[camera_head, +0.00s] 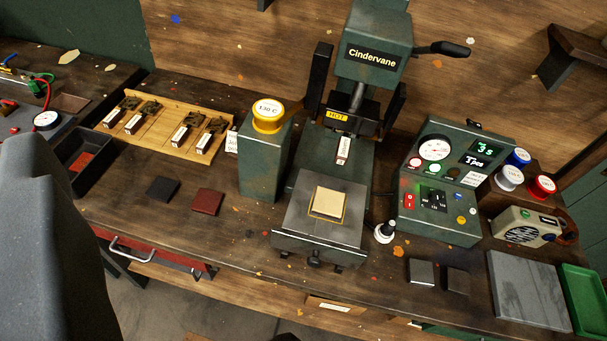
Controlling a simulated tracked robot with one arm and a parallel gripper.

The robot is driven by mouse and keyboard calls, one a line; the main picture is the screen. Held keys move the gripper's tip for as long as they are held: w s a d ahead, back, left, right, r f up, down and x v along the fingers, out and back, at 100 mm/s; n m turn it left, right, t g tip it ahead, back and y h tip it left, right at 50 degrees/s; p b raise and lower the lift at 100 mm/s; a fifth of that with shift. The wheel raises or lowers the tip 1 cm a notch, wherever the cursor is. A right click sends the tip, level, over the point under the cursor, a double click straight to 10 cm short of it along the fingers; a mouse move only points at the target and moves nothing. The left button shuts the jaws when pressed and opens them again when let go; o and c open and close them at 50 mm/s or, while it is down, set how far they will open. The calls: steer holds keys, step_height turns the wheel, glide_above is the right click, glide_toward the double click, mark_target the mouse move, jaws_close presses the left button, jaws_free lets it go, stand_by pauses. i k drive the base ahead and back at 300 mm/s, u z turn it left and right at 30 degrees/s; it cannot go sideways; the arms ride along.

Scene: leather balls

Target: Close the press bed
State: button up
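The green press marked Cindervane (372,58) stands at the back middle of the bench. Its press bed (290,222) is slid out toward the front, clear of the head. A dark round knob (314,259) sits on the bed's front face. A cream square piece with a yellowish edge (328,202) lies on the bed. A hot-marked block (338,116) hangs above the rear of the press, with a small labelled stamp (343,150) under it. A black lever (442,48) sticks out to the right. My gripper's fingers do not show; a grey part, likely mine, fills the lower left.
A green pillar with a yellow 130 C dial (267,115) stands left of the press. A control box (438,185) and a small white-and-black stamp-like item (384,232) stand right. A stamp rack (165,130) and leather squares (207,202) lie left. Room before the bed is free.

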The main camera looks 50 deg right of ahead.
mark_target(304, 233)
steer(key=k, duration=1.15)
steer(key=z, duration=0.35)
steer(key=i, duration=0.55)
steer(key=z, duration=0.3)
